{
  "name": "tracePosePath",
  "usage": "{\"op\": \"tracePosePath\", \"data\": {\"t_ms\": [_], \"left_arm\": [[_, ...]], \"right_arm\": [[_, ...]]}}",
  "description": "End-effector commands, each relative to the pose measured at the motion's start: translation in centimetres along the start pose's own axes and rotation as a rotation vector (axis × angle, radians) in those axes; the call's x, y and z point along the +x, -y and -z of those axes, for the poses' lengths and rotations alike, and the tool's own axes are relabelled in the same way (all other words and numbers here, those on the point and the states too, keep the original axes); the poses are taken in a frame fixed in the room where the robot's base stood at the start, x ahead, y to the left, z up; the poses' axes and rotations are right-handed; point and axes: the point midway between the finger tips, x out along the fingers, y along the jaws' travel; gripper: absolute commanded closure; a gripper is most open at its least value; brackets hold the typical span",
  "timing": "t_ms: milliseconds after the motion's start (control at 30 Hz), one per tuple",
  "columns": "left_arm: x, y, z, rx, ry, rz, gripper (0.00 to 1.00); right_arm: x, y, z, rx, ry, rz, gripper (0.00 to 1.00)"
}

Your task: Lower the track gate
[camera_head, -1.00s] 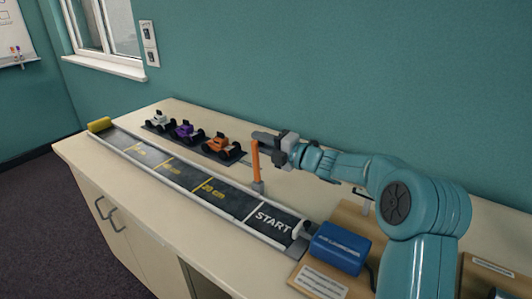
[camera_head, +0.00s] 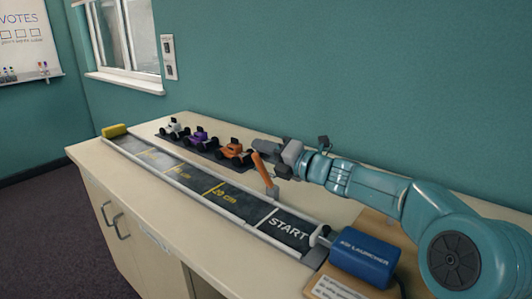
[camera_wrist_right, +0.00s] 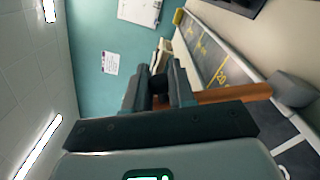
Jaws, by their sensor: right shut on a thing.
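The orange track gate (camera_head: 263,172) stands on a grey pivot at the far edge of the track (camera_head: 215,190), near the START line. It is tilted, its top leaning left toward the toy cars. My right gripper (camera_head: 264,150) is at the gate's upper end, shut on it. In the right wrist view the gate (camera_wrist_right: 235,94) runs from the jaws (camera_wrist_right: 160,80) to its grey pivot (camera_wrist_right: 292,90); the fingers hide its tip. My left gripper is not in view.
White (camera_head: 174,129), purple (camera_head: 201,139) and orange (camera_head: 234,151) toy cars stand on a dark strip behind the track. A blue air launcher (camera_head: 365,257) sits at the START end. A yellow block (camera_head: 114,130) is at the far end. The track surface looks clear.

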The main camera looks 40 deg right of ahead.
Motion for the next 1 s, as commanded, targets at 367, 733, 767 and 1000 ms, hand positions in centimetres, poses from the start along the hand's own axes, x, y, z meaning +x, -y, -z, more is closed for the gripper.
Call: {"op": "tracePosePath", "data": {"t_ms": [367,733,767,1000], "left_arm": [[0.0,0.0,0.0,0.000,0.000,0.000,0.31],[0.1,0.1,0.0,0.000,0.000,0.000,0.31],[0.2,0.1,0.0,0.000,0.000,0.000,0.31],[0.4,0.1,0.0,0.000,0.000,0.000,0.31]], "right_arm": [[0.0,-0.1,0.0,0.001,-0.001,-0.002,0.54],[-1.8,0.1,-0.1,0.001,0.003,0.001,0.54],[-2.4,0.0,-0.1,0.000,0.003,0.000,0.54],[-8.8,0.0,-0.1,0.000,0.005,0.003,0.54]]}}
